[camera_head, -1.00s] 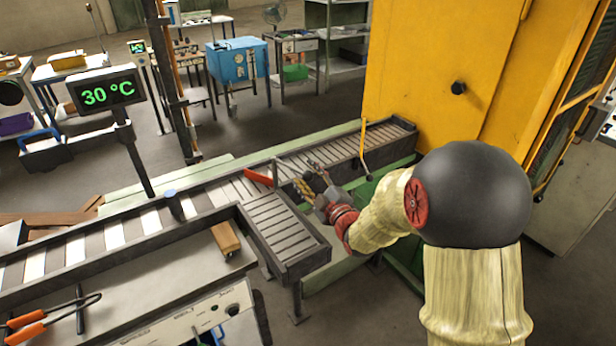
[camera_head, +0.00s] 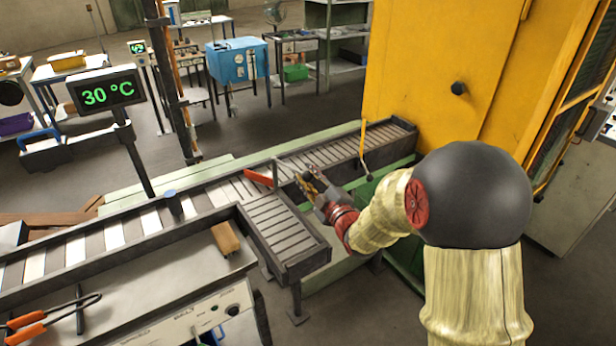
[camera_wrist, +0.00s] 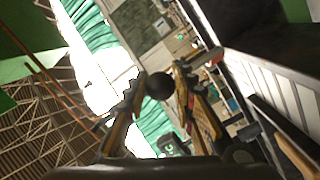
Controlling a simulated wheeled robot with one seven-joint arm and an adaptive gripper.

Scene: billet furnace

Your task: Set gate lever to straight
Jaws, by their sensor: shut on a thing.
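The orange-red gate (camera_head: 258,177) lies slanted across the roller conveyor where a side branch leaves it, beside a short grey post (camera_head: 275,172). My gripper (camera_head: 309,181) is at the conveyor's edge, right of the gate. In the wrist view, my gripper (camera_wrist: 155,98) is shut on a round black knob (camera_wrist: 158,86) between its fingertips, which looks like the gate lever's knob. The lever's shaft is hidden, so its angle cannot be told.
The conveyor (camera_head: 128,231) runs toward the yellow furnace cabinet (camera_head: 425,75). A yellow bar (camera_head: 363,145) stands at the conveyor near the furnace. The side branch (camera_head: 280,230) is empty. A brown block (camera_head: 225,239) lies left of it. A display (camera_head: 106,92) reads 30 °C.

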